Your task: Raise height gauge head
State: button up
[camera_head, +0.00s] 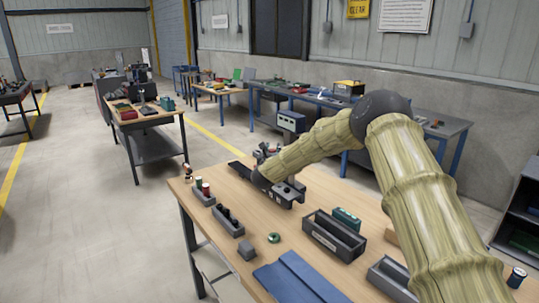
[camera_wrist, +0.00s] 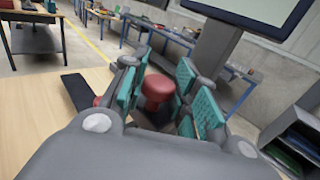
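In the wrist view, a red knob (camera_wrist: 157,88) stands between the teal-padded fingers of my gripper (camera_wrist: 163,80). The pads are close on both sides of it; I cannot tell whether they touch it. In the head view, my gripper (camera_head: 266,153) is at the far part of the wooden table, small and partly hidden by my arm. A dark device base (camera_head: 282,192) lies under it, and a box with a screen (camera_head: 291,122) stands just behind. A grey post and screen edge (camera_wrist: 215,45) show right of the knob. The gauge's head cannot be made out clearly.
On my wooden table (camera_head: 262,217) are a grey open bin (camera_head: 334,237), a small grey rack (camera_head: 226,220), a green ring (camera_head: 274,238) and a blue mat (camera_head: 300,280). Other workbenches (camera_head: 148,118) stand behind. Open floor lies to the left.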

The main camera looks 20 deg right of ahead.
jog(key=o, duration=0.3)
jog(key=shift+d+r, duration=0.25)
jog(key=shift+r, duration=0.2)
jog(key=shift+o, duration=0.4)
jog(key=shift+s, duration=0.15)
jog(key=shift+a+f, duration=0.1)
jog(key=shift+a, duration=0.05)
jog(key=shift+f, duration=0.1)
jog(key=v, duration=1.1)
jog(key=shift+s+a, duration=0.2)
jog(key=shift+s, duration=0.15)
